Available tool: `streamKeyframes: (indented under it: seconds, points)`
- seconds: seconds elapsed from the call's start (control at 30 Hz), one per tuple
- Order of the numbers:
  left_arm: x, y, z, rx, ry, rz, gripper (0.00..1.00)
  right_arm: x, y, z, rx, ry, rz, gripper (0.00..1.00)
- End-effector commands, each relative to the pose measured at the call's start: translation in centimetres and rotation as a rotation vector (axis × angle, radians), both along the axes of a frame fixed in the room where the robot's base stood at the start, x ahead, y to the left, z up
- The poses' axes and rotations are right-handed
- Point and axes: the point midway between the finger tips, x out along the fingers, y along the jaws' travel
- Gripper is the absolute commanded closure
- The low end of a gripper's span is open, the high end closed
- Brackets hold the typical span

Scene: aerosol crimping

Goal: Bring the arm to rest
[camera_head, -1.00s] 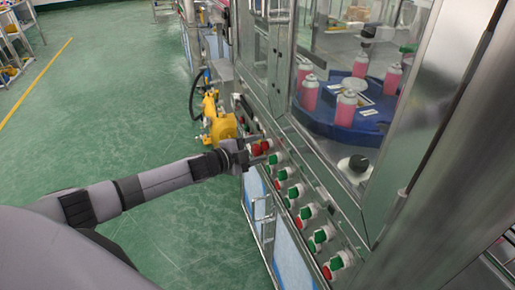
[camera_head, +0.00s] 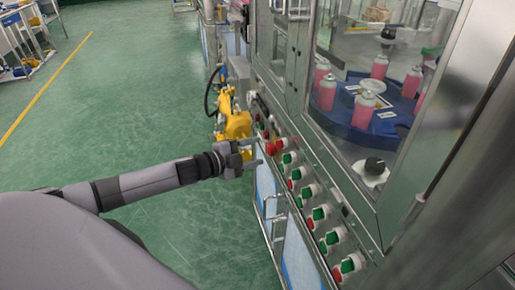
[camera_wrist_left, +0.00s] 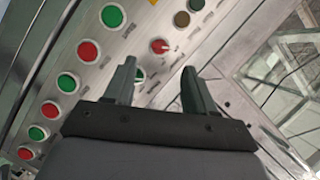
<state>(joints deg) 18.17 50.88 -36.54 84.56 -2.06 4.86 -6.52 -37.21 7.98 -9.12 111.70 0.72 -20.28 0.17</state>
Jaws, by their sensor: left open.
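My left gripper (camera_head: 259,153) is in the middle of the head view, at the end of my grey arm, in front of the machine's control panel (camera_head: 300,165). It is open and its fingers are empty. A gap shows between its fingertips and the red button (camera_head: 272,147). In the left wrist view the two dark fingers (camera_wrist_left: 159,67) stand apart, with a red knob (camera_wrist_left: 160,46) on the panel beyond them. My right gripper is not in view.
Red and green buttons (camera_head: 319,213) line the panel. A yellow machine part (camera_head: 235,123) stands just beyond the gripper. Behind glass, pink cans (camera_head: 363,110) stand on a blue turntable (camera_head: 338,118).

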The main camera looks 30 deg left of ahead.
Motion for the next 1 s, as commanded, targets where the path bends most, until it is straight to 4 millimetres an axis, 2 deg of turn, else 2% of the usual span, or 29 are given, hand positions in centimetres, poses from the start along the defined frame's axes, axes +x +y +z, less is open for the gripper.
streamKeyframes:
  seconds: [0.27, 0.37, 0.43, 0.6, 0.7, 0.87, 1.0]
  points:
    - [-0.2, -0.3, -0.3, -0.008, 0.005, -0.001, 0.45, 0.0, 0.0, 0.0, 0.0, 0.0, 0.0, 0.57]
    - [-1.0, -1.8, -1.6, -0.049, 0.033, 0.002, 0.45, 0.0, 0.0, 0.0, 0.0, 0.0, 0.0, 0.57]
    - [-2.3, -3.5, -3.1, -0.103, 0.07, 0.009, 0.45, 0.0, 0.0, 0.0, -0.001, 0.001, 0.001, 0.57]
    - [-6.9, -8.4, -7.3, -0.289, 0.198, 0.065, 0.45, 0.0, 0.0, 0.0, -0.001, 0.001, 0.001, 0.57]
    - [-9.9, -10.6, -9.3, -0.397, 0.277, 0.118, 0.45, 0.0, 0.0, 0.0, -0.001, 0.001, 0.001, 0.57]
    - [-14.9, -12.8, -11.9, -0.559, 0.407, 0.235, 0.45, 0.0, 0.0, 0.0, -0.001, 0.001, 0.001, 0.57]
    - [-19.3, -13.6, -13.6, -0.682, 0.515, 0.363, 0.45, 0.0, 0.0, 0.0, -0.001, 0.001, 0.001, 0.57]
